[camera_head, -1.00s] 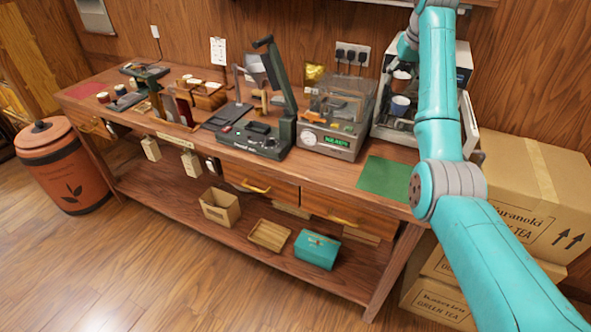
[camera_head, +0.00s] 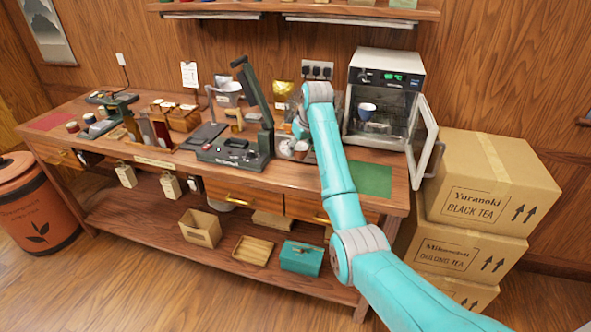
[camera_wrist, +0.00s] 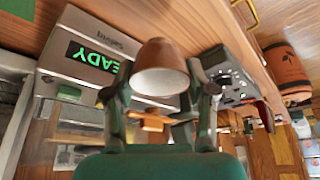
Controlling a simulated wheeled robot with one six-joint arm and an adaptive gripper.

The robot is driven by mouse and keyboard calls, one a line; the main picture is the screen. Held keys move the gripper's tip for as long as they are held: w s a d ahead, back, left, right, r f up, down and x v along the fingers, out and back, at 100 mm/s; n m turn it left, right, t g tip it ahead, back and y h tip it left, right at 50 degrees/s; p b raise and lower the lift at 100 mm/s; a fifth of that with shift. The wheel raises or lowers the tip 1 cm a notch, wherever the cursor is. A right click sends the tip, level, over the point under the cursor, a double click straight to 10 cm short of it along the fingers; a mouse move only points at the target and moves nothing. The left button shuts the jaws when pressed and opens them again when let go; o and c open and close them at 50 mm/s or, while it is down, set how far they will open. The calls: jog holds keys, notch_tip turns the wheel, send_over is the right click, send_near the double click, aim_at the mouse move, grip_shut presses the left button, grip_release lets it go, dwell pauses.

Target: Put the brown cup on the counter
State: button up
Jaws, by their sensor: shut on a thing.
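The brown cup (camera_wrist: 162,58) is between the fingers of my gripper (camera_wrist: 160,88) in the wrist view. The gripper is shut on it. That view is turned over, with the READY display upside down, so the cup's mouth at the picture's bottom faces roughly up. In the head view my gripper (camera_head: 293,148) is above the wooden counter (camera_head: 283,178), left of the open cabinet. The cup looks small and partly covered by my arm there. The gap between cup and counter is hard to judge.
A green mat (camera_head: 370,180) lies bare at the counter's right. A dark press (camera_head: 235,155) stands left of my gripper. Cartons (camera_head: 485,190) are stacked at right.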

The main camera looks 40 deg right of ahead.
aim_at(304, 155)
jog(key=shift+f, duration=3.55)
jog(key=shift+f, duration=0.15)
jog(key=o, duration=1.2)
jog(key=shift+c, duration=0.2)
jog(key=v, duration=1.2)
